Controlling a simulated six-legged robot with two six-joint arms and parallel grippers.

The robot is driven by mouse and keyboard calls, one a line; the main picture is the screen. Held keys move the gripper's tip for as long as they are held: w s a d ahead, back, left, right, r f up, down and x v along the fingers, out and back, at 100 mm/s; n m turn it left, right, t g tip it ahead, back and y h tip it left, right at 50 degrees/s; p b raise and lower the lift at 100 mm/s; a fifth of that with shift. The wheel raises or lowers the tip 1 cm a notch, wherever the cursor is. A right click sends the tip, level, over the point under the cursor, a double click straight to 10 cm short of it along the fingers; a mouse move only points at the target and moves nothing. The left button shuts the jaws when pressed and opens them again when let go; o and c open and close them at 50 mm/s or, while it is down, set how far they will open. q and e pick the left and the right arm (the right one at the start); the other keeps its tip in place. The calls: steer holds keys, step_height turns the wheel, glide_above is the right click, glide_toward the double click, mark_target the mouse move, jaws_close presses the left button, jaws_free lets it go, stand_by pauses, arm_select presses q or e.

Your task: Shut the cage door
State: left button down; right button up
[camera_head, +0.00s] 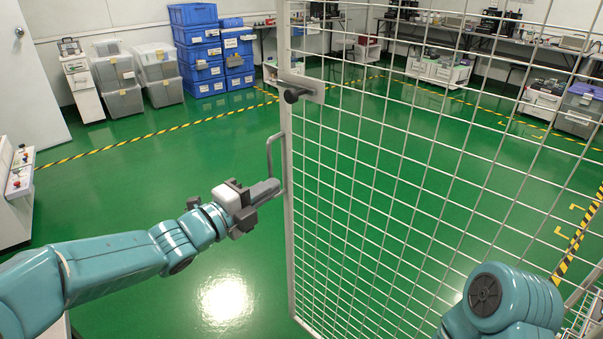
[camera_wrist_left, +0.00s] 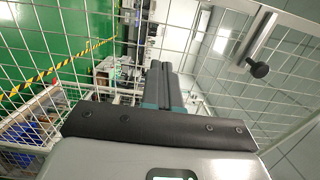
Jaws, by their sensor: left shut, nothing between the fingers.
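The cage door (camera_head: 400,150) is a white wire-mesh panel in a pale frame, filling the right half of the head view. Its upright free edge stands over open floor, with no post beside it. A dark latch knob (camera_head: 292,95) sits on a plate there, and a grey bar handle (camera_head: 270,155) lies below it. The knob also shows in the left wrist view (camera_wrist_left: 257,68). My left gripper (camera_head: 276,188) is shut and empty, its tips by the handle's lower end; I cannot tell whether they touch. Its closed fingers show in the wrist view (camera_wrist_left: 165,85). My right gripper is hidden.
My right arm (camera_head: 505,300) shows at the lower right. Blue crates (camera_head: 200,50), grey bins (camera_head: 118,85) and benches line the back. A control box (camera_head: 18,180) stands at the left edge. Green floor around the left gripper is clear.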

mark_target(311, 164)
arm_select(q)
steer(key=x, duration=1)
steer(key=shift+f+p, duration=0.1)
steer(key=shift+p, duration=0.3)
arm_select(e)
steer(key=shift+r, duration=0.45)
